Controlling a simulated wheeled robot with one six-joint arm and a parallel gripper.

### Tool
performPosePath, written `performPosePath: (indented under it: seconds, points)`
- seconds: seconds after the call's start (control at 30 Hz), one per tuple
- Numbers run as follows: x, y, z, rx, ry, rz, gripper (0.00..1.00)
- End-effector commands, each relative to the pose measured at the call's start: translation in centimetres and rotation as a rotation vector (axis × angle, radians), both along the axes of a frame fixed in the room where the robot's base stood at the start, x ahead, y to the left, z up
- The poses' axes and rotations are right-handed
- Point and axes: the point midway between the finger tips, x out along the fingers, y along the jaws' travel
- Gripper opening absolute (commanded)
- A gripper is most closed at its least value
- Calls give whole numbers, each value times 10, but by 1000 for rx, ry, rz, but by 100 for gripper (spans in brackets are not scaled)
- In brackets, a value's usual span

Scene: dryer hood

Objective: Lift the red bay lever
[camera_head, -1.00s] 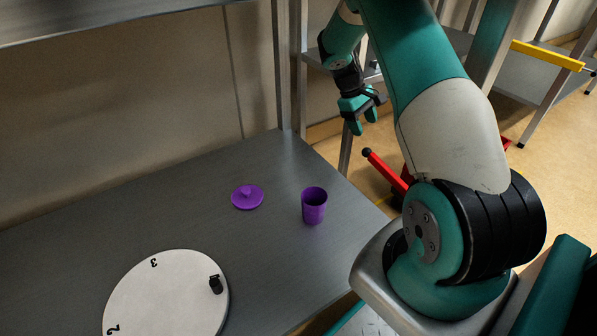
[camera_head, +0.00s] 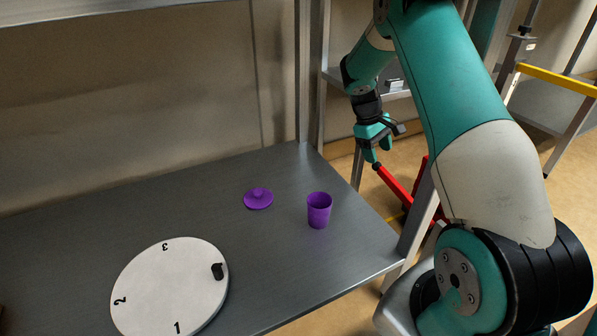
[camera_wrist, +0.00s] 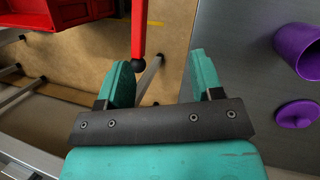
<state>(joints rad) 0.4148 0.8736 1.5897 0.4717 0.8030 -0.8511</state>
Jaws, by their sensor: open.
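The red bay lever (camera_head: 397,188) is a red bar with a black ball at its end, beyond the table's right edge in the head view. In the wrist view the red lever (camera_wrist: 138,28) comes down from the top edge, with its black ball (camera_wrist: 138,65) lowest. My gripper (camera_head: 378,152) is open and empty, and its fingertips appear close to the ball in the head view. In the wrist view my gripper (camera_wrist: 158,72) has the ball just inside its left finger; I cannot tell the depth between them. The lever's base is partly hidden by my arm.
A grey table (camera_head: 270,270) holds a purple cup (camera_head: 319,210), a purple lid (camera_head: 258,198) and a white numbered turntable (camera_head: 165,285) with a black knob. A red bin (camera_wrist: 65,12) shows in the wrist view. A yellow rail (camera_head: 555,78) stands at the right.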

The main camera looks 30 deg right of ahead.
Motion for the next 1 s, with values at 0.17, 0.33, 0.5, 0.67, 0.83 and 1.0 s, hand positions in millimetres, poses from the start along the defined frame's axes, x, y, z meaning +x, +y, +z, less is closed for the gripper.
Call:
performPosePath:
  seconds: [0.17,0.33,0.5,0.67,0.83,1.0]
  points:
    - [15,26,-5,13,-49,45,60]
    - [29,55,-7,35,-100,92,60]
    - [41,86,-9,60,-150,136,60]
    - [49,116,-10,88,-196,178,60]
    - [55,149,-12,123,-240,218,60]
    - [57,179,-11,158,-278,252,60]
